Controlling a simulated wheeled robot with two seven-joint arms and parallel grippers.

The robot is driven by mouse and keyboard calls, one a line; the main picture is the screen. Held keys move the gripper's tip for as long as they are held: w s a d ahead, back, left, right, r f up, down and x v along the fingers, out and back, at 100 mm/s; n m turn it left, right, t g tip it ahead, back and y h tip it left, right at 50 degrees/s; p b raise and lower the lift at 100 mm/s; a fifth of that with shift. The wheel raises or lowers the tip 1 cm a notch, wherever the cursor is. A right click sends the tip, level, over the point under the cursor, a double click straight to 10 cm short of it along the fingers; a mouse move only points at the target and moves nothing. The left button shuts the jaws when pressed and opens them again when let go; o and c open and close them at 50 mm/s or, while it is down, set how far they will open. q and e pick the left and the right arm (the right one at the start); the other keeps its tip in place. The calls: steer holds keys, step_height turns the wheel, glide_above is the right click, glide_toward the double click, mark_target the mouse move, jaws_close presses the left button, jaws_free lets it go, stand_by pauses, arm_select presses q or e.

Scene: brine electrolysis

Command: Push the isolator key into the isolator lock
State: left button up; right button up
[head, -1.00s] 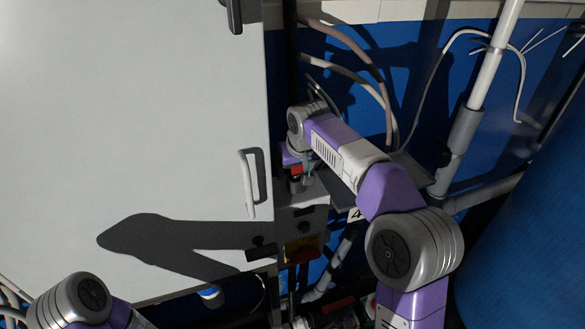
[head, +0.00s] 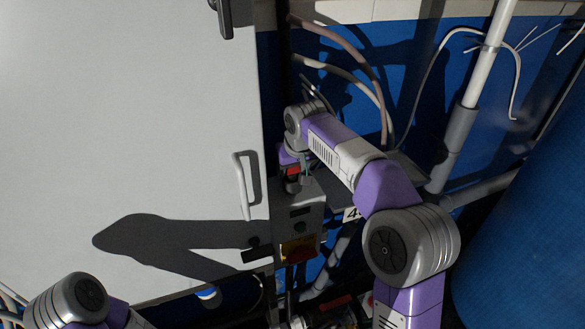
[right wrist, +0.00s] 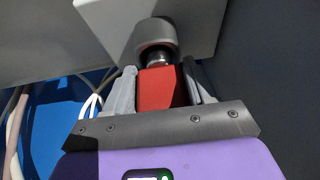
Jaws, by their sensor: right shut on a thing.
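My right gripper (right wrist: 159,88) is shut on the red block-shaped head of the isolator key (right wrist: 160,90), with one grey finger on each side. A short metal shaft beyond the red head meets the round grey collar of the isolator lock (right wrist: 154,33). Some shiny metal shows between head and collar; how deep the shaft sits is hidden. In the head view the red key (head: 293,170) shows small, just above the top of the grey isolator box (head: 307,215), partly covered by my right arm. My left gripper is out of view; only part of the left arm shows.
A large pale cabinet door (head: 130,110) with a white handle (head: 242,185) stands left of the isolator box. Cables (head: 365,65) hang behind my right arm. A grey pipe (head: 465,120) and a blue drum (head: 530,235) stand to the right.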

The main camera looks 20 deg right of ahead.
steer(key=shift+r, duration=0.15)
steer(key=o, duration=1.4)
steer(key=shift+c, duration=0.2)
